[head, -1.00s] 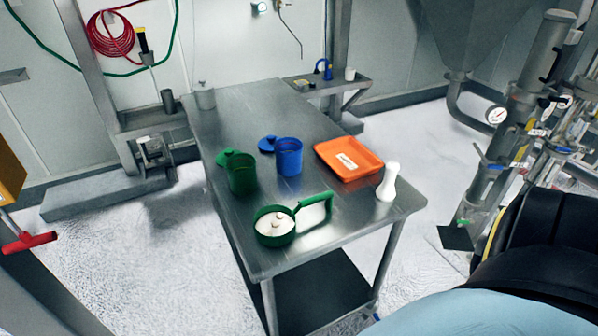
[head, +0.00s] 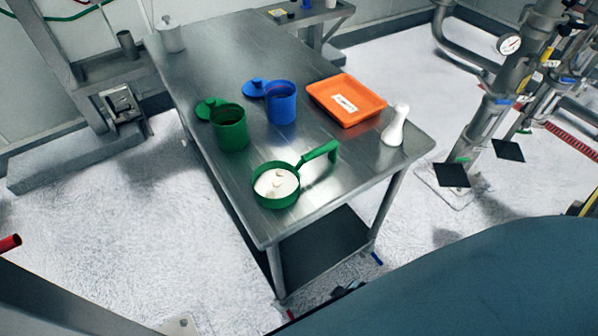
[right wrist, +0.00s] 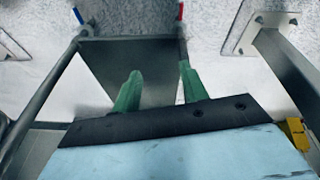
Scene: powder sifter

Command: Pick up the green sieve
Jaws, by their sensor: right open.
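The green sieve (head: 277,201) stands on the near end of the metal table in the head view. It is a round pan with white powder and a few pale lumps inside. Its green handle points up and to the right, over the tabletop. My right gripper (right wrist: 158,82) shows in the right wrist view with its two green fingers apart and nothing between them. The sieve is not seen in that view, and no gripper shows in the head view. My left gripper is out of sight.
On the metal table (head: 215,62) stand a green container (head: 230,131), a blue container (head: 281,105), an orange tray (head: 375,101) and a white bottle (head: 394,128). Lids lie beside both containers. Pipes are at the right.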

